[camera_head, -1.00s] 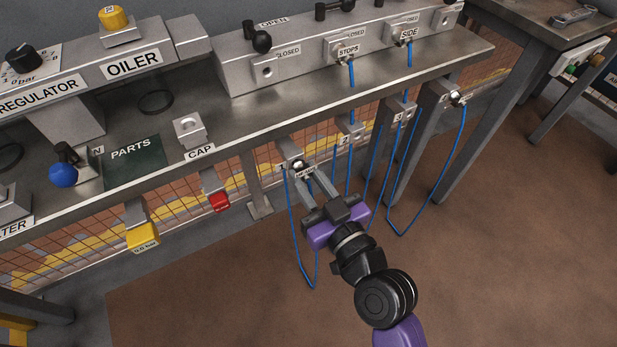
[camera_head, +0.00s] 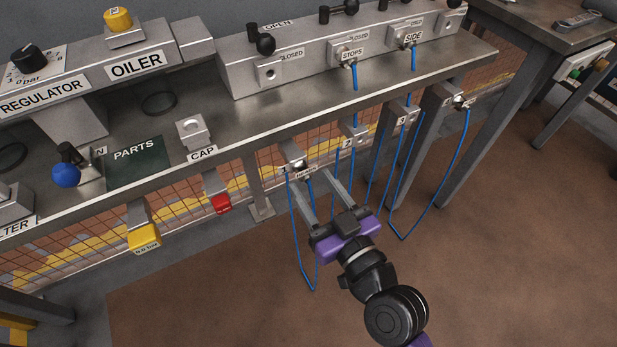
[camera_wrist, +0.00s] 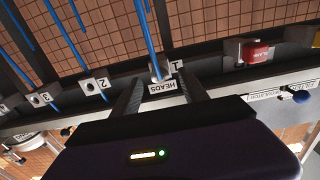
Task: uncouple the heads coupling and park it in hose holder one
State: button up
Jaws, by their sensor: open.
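The heads coupling (camera_head: 300,165), with its HEADS tag and blue hose, sits in hose holder one (camera_head: 290,155) under the bench's front edge. In the wrist view the HEADS tag (camera_wrist: 168,87) lies beside the holder's number 1 plate (camera_wrist: 177,66), with the blue hose running up from it. My gripper (camera_head: 310,177) is open, its two fingers pointing at the coupling from the front. The fingers appear on either side of the tag in the wrist view (camera_wrist: 160,90) and look clear of the coupling. The manifold's leftmost port (camera_head: 269,74) has no hose on it.
The stops coupling (camera_head: 351,62) and side coupling (camera_head: 413,44) sit on the manifold with blue hoses. Holders two (camera_head: 353,135) and three (camera_head: 405,118) are to the right, with hanging hoses close by. The floor in front is open.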

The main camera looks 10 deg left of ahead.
jog(key=v, duration=0.5)
dwell(0.6)
jog(key=s+d+m+t+h, duration=0.3)
jog(key=s+d+m+h, duration=0.4)
jog(key=d, duration=0.5)
jog(key=s+d+f+g+h, duration=0.15)
jog(key=s+d, duration=0.25)
jog(key=s, duration=0.6)
jog(key=s+d+f+g+h, duration=0.15)
jog(key=s+d, duration=0.25)
jog(key=s, duration=0.6)
notch_tip(320, 180, up, 23)
jog(key=p, duration=2.2)
